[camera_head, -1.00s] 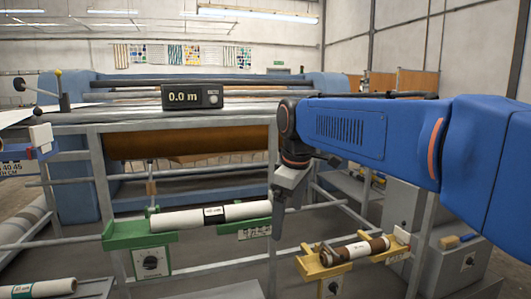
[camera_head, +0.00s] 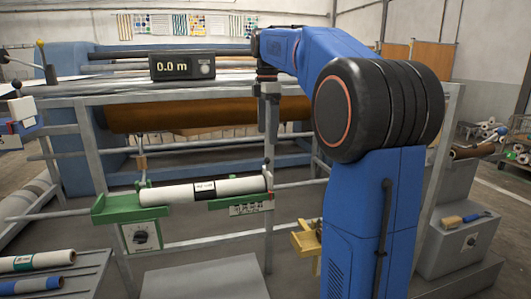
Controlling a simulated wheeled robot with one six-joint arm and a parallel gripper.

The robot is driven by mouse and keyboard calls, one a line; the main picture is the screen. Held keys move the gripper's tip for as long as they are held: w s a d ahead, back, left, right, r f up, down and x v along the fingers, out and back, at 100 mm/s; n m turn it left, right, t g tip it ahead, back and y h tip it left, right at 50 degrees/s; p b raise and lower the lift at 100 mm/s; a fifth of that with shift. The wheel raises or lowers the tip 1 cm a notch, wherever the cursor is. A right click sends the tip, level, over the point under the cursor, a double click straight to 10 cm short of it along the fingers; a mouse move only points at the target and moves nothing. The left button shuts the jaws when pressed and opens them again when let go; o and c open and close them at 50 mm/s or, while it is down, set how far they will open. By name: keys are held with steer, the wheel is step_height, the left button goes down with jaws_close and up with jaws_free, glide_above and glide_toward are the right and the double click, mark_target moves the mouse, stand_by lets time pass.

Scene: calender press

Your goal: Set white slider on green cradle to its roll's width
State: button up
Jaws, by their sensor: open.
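The green cradle (camera_head: 128,209) hangs on the front rail of the press at centre left, in two green supports. A white roll (camera_head: 235,187) with a dark-banded label lies across it. A small scale plate (camera_head: 246,209) hangs under the right support. I cannot make out a white slider on this cradle for certain. My gripper (camera_head: 268,92) is open and points down, well above the right end of the roll, apart from it. The fingers are small and overlap a grey frame post behind them.
A black display (camera_head: 182,66) reading 0.0 m sits on the press top. A white block (camera_head: 22,107) stands on a blue holder at far left. A yellow cradle (camera_head: 306,241) is mostly hidden by my arm. Rolls lie at lower left. A dial (camera_head: 141,237) hangs below the green cradle.

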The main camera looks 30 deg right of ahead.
mark_target(267, 170)
step_height(267, 170, down, 17)
steer(key=shift+r, duration=0.15)
stand_by(0.5)
steer(key=c, duration=1.2)
